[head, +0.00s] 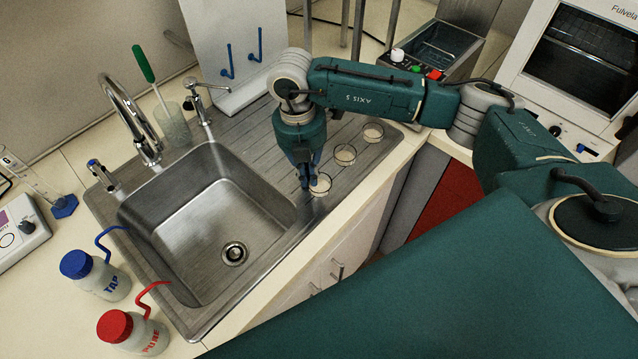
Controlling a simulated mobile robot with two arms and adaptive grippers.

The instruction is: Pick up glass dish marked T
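Three small round glass dishes with pale contents stand in a row on the steel drainboard (250,135) right of the sink. The nearest dish (322,187) is by the sink's edge, the middle dish (345,155) is behind it, and the far dish (373,132) is farthest right. No letter T is readable on any of them. My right gripper (309,182) points down at the nearest dish, its blue fingertips at the dish's left rim and partly covering it. Whether the fingers hold the rim is too small to tell. My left gripper is not in view.
The sink basin (190,215) opens left of the dishes, with a tall faucet (135,115) behind it. A white rack (227,40) with blue pegs and a steel bath (440,48) stand behind. Blue-capped (95,275) and red-capped (135,333) bottles stand at the front left.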

